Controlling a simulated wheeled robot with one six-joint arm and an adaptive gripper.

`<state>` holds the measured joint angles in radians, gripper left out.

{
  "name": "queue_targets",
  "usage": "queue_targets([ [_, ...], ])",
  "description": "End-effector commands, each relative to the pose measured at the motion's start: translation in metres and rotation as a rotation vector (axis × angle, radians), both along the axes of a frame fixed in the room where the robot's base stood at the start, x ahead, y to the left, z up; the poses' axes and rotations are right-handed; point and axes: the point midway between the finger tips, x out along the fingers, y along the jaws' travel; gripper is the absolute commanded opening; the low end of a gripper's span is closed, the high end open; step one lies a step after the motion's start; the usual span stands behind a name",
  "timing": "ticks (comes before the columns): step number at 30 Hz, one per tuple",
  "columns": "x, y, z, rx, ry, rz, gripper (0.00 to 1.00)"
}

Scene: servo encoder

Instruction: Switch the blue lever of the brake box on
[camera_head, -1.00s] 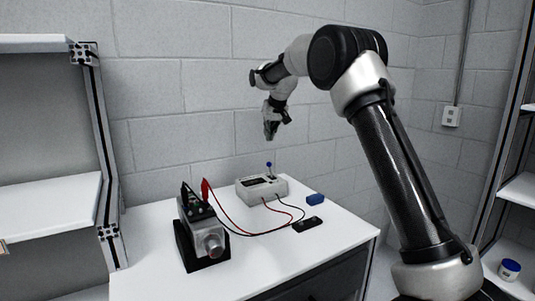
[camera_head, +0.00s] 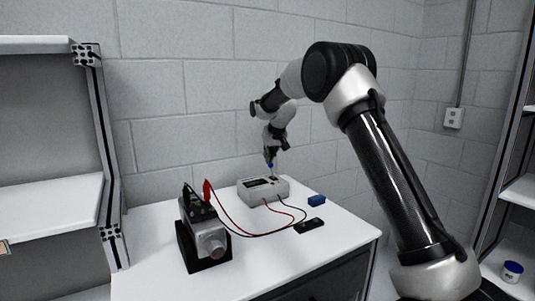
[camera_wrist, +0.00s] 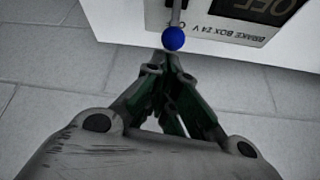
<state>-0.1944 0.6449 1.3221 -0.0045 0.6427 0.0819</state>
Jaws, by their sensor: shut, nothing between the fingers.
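The brake box (camera_head: 263,190) is a white box on the table; in the wrist view its face (camera_wrist: 225,28) shows at the top, with upside-down lettering "BRAKE BOX 24 V" and a dark panel reading "OFF". Its lever has a blue ball tip (camera_wrist: 173,39) on a thin metal stem, also visible in the head view (camera_head: 270,165). My gripper (camera_head: 270,154) points down right at the lever. In the wrist view its fingertips (camera_wrist: 165,60) are together and empty, just below the blue ball. I cannot tell whether they touch it.
A motor-like servo unit (camera_head: 210,240) on a black stand sits at the front left, with red and black cables running to the box. The table's front right (camera_head: 330,250) is clear.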

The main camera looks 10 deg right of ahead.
Motion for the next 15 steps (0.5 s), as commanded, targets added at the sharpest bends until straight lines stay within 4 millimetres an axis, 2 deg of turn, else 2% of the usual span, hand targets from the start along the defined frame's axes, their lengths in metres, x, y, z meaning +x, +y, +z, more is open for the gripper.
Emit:
queue_targets([
  [15, -0.0033, -0.0011, 0.0003, 0.007, -0.021, -0.001, 0.0],
])
